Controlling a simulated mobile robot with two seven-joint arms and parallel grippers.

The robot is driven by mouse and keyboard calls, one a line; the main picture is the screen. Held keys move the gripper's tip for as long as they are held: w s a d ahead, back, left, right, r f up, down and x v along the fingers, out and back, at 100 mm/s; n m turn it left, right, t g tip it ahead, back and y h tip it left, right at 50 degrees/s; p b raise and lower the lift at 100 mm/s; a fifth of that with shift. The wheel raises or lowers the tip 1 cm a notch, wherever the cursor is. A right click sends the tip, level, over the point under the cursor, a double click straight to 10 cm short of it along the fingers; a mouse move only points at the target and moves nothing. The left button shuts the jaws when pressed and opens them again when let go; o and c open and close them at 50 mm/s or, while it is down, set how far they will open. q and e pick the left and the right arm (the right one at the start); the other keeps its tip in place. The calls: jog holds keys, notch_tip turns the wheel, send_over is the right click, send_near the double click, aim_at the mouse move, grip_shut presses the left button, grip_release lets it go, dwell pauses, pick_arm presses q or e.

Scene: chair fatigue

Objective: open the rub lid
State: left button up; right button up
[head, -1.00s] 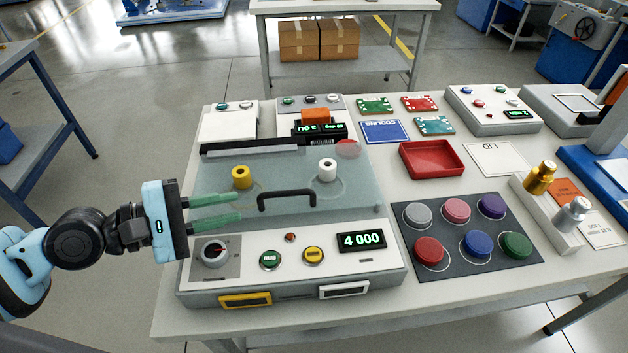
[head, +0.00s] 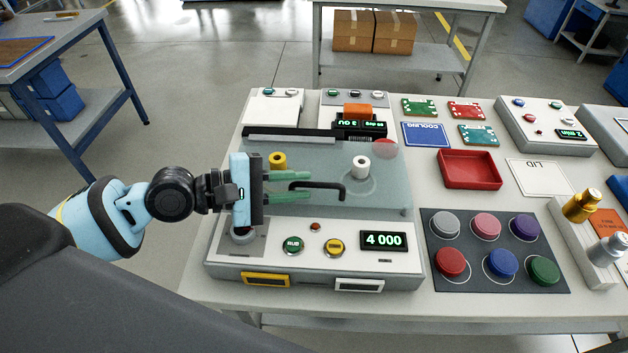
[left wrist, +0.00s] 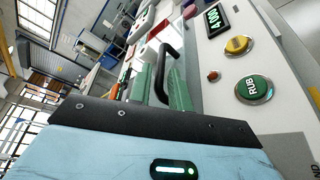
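The rub lid (head: 390,190) is a translucent grey-green panel lying shut over the back of the rub machine in the head view. Its black bar handle (head: 344,188) is at the front edge and also shows in the left wrist view (left wrist: 171,48). My left gripper (head: 310,186) has its two green fingers apart, pointing right over the lid. The left end of the handle appears between the fingertips. The left wrist view shows the bar between the green fingers (left wrist: 162,85); contact cannot be told. My right gripper is not in view.
The front panel has a green RUB button (head: 293,245), a yellow button (head: 334,247) and a display reading 4 000 (head: 383,241). Yellow (head: 278,160) and white (head: 361,164) rollers show at the lid. A red tray (head: 469,170) and a mat of coloured discs (head: 437,278) lie right.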

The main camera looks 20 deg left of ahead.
aim_at(307, 186)
pick_arm(q)
jog(key=shift+p+x, duration=0.3)
jog(key=shift+x, duration=1.7)
jog(key=shift+c, duration=0.4)
grip_shut()
